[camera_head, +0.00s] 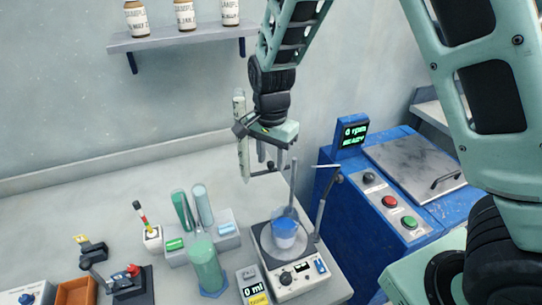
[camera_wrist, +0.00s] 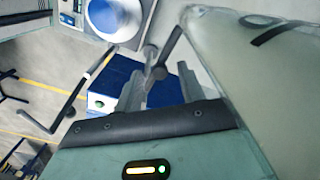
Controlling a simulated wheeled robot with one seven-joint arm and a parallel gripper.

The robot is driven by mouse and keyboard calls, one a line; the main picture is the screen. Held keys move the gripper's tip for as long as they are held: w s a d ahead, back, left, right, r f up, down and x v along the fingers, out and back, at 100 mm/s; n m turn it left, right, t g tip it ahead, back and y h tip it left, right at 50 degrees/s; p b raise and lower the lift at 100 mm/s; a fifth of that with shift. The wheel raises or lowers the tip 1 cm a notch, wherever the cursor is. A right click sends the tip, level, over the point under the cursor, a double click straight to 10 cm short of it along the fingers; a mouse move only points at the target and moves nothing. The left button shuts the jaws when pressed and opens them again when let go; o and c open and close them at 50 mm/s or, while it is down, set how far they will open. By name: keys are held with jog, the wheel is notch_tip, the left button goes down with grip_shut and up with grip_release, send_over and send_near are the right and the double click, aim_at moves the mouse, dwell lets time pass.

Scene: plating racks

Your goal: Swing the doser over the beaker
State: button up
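The doser (camera_head: 241,140) appears to be the tall, pale graduated tube beside my gripper. It looms large and close at the right of the wrist view (camera_wrist: 265,90). A dark rod with a rounded end (camera_wrist: 150,55) reaches out beside it, between my fingers in that view. My gripper (camera_head: 270,160) points down, its fingers apart with gaps beside the rod; contact cannot be made out. The beaker (camera_head: 285,235) holds blue liquid on a white stirrer plate, right of and below my gripper. Its round blue top shows in the wrist view (camera_wrist: 117,18).
A jointed dark arm (camera_head: 328,192) stands beside the beaker. A 0 ml display (camera_head: 252,290) and a green cylinder (camera_head: 206,265) are left of it. A blue machine (camera_head: 365,220) stands at the right. A shelf (camera_head: 175,40) holds bottles.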

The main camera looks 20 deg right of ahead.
jog(key=shift+f, duration=0.35)
grip_shut()
